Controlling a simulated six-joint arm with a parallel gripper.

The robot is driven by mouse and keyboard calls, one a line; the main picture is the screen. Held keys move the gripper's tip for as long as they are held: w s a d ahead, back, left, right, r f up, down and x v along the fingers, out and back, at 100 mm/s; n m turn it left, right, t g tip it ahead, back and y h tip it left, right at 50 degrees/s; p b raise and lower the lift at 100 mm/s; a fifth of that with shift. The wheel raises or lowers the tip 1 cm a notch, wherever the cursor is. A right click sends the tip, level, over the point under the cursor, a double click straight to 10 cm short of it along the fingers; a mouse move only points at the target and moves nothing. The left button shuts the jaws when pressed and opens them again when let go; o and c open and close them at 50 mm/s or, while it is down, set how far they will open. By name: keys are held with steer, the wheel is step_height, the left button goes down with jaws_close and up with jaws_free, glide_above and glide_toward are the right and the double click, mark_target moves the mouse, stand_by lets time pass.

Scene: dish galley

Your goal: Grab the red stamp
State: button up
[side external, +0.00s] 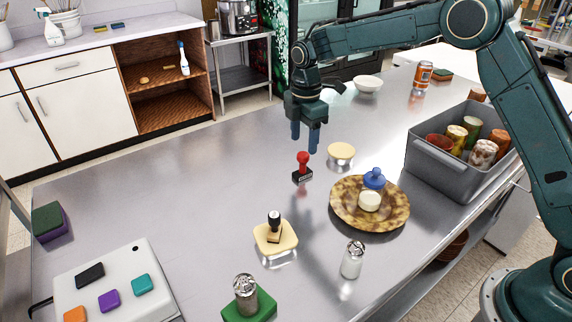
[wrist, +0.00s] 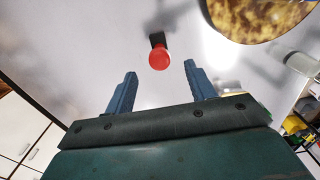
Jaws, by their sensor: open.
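The red stamp (side external: 303,167) stands upright on the metal table, with a red knobbed handle on a black base. In the wrist view its red knob (wrist: 159,58) shows ahead of the fingers and roughly between them, with the dark base behind. My gripper (side external: 305,146) is open and empty, its blue fingers pointing down above and just behind the stamp in the side view. The open fingers also show in the wrist view (wrist: 160,78). They do not appear to touch the stamp.
A cream-lidded container (side external: 341,151) stands close right of the stamp. A brown patterned plate (side external: 345,212) holds a blue-knobbed item and a white piece. A black-handled stamp (side external: 274,222) sits on a yellow block. A grey bin (side external: 428,165) of cans stands right. Table left of the stamp is clear.

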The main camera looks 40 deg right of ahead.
glide_above(302, 171)
steer(key=shift+w+d+f, duration=0.15)
steer(key=shift+d+f, duration=0.05)
steer(key=shift+f, duration=0.85)
steer(key=shift+w+d+f, duration=0.15)
steer(key=shift+f, duration=0.9)
steer(key=shift+f, duration=2.55)
steer(key=c, duration=1)
